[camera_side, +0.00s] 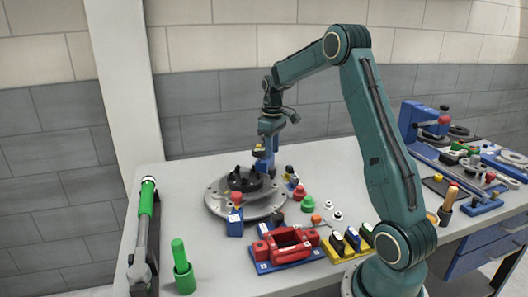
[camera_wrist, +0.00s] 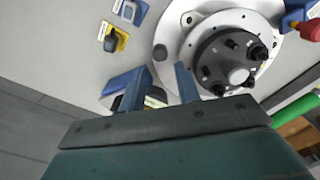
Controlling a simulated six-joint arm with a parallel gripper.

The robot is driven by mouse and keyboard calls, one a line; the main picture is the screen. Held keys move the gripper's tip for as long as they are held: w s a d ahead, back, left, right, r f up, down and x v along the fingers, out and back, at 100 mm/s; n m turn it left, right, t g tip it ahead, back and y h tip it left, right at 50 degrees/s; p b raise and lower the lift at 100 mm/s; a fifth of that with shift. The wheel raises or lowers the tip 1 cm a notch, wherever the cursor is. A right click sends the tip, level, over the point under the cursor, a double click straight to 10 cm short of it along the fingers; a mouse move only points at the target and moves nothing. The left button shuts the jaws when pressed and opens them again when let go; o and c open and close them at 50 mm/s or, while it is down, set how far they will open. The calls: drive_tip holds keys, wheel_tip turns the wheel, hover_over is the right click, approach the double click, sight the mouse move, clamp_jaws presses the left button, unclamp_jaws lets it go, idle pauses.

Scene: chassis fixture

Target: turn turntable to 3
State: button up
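The turntable is a round grey disc (camera_side: 216,204) with bolt holes, on the bench left of centre in the side view. A black hub (camera_side: 244,181) with several upright pegs sits on it. In the wrist view, the disc (camera_wrist: 173,38) is at the upper right and the hub (camera_wrist: 215,55) shows its pegs and a grey centre. No number can be read. My gripper (camera_wrist: 165,80) points down at the turntable's far side in the side view (camera_side: 264,165). Its blue fingers are apart, beside the hub, with nothing clearly held. Contact with the disc cannot be told.
A red frame on a blue base (camera_side: 288,246) stands in front of the turntable. A green-handled tool (camera_side: 147,215) and a green peg (camera_side: 182,265) are at the left. Yellow-and-black blocks (camera_side: 352,240) stand at the right. Bare bench lies left of the disc.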

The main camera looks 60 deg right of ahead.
sight(272, 168)
drive_tip(key=shift+f, duration=3.45)
clamp_jaws()
